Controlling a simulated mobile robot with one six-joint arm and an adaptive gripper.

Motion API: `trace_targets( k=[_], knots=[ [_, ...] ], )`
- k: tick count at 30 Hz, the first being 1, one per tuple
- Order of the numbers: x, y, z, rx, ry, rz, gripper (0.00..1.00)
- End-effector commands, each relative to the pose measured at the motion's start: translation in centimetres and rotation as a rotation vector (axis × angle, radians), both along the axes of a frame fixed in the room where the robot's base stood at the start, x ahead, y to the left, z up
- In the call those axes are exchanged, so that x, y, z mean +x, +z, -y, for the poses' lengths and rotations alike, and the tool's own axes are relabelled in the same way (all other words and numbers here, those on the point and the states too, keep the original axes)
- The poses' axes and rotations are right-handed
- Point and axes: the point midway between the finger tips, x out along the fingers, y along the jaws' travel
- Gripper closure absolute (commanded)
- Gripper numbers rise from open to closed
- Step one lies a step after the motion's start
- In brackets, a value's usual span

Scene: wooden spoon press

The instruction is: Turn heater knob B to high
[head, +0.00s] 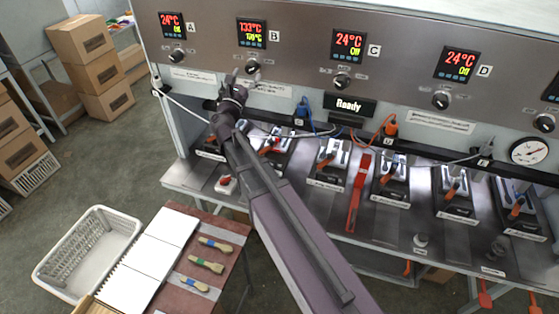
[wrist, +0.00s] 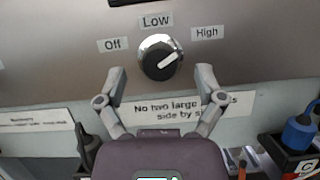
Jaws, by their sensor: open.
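Heater knob B (head: 252,66) sits on the steel panel under display B (head: 252,33), which shows 133°C in red over a smaller yellow-green value. In the wrist view the round knob (wrist: 160,58) has a white pointer line angled up and right, toward the High label (wrist: 207,32) side. The Low label (wrist: 155,21) is above and Off (wrist: 113,44) is at left. My gripper (wrist: 161,75) is open, its two fingers spread on either side below the knob, apart from it and empty. In the head view my gripper (head: 231,84) is just below and left of knob B.
Knobs A (head: 177,55), C (head: 342,80) and D (head: 441,100) line the same panel; their displays read 24°C. Presses with orange handles (head: 327,160) stand on the bench below.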

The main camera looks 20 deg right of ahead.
Motion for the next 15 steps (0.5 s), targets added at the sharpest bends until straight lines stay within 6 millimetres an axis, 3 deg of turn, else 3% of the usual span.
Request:
trace_targets(
  k=[15],
  knots=[
    [-5.6,-3.1,-4.2,0.004,0.003,0.002,0.13]
  ],
)
